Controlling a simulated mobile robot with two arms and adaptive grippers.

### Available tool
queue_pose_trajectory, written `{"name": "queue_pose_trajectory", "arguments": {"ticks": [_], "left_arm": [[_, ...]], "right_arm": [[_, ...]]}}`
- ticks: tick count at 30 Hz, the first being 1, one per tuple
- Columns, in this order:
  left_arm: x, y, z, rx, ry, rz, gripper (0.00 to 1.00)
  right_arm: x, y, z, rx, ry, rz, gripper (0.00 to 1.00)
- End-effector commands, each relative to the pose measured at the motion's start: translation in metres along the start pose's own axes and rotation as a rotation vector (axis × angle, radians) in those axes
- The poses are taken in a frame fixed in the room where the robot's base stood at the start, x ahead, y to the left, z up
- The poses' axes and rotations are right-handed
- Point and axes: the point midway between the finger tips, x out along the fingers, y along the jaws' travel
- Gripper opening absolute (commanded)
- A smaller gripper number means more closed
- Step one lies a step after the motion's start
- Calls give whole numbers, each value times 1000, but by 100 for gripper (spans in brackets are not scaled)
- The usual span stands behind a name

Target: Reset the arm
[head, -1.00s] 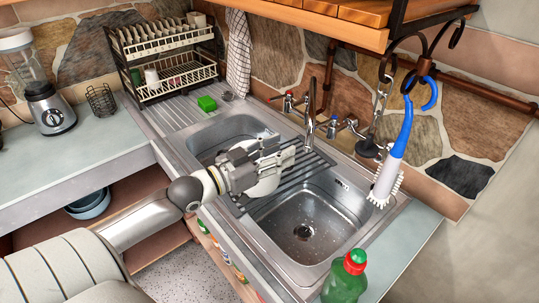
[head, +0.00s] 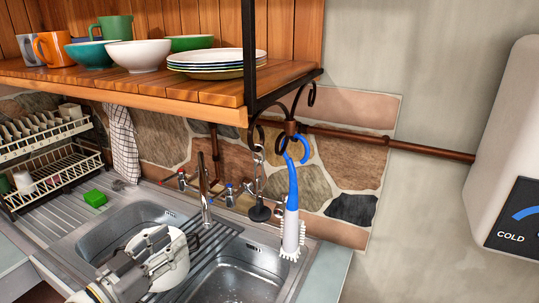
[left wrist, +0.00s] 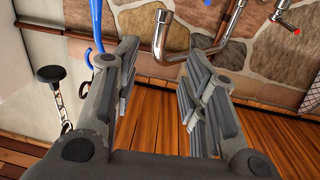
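My left gripper (head: 152,246) is at the bottom left of the head view, over the double sink (head: 135,222). In the left wrist view its two fingers (left wrist: 172,68) stand apart with nothing between them, so it is open and empty. A white rounded item (head: 175,262) shows right behind the gripper, partly hidden by it. I cannot tell whether they touch. My right gripper is not in view.
A wooden shelf (head: 200,92) with mugs, bowls and plates overhangs the counter. A blue-handled brush (head: 292,205) hangs from a hook. A tap (head: 205,190), a green sponge (head: 95,198) and a dish rack (head: 60,165) stand around the sink. A white water heater (head: 510,150) is far right.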

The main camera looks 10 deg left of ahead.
Motion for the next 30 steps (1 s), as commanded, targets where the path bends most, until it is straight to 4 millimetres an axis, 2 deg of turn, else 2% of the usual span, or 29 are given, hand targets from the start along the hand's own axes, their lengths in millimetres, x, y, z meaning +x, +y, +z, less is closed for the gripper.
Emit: {"name": "queue_pose_trajectory", "arguments": {"ticks": [4,8,12,18,24,30], "left_arm": [[-4,10,29,-4,-87,-14,40],[-16,31,82,-4,-262,-40,40],[-38,59,139,-3,-482,-71,40],[-80,101,198,-14,-784,-112,40],[-124,138,227,-41,-1035,-143,40],[-161,167,236,-80,-1224,-165,40]], "right_arm": [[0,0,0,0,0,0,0],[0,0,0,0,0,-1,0],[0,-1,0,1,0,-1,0],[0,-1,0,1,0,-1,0],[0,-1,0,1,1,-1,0],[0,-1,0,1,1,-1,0]]}}
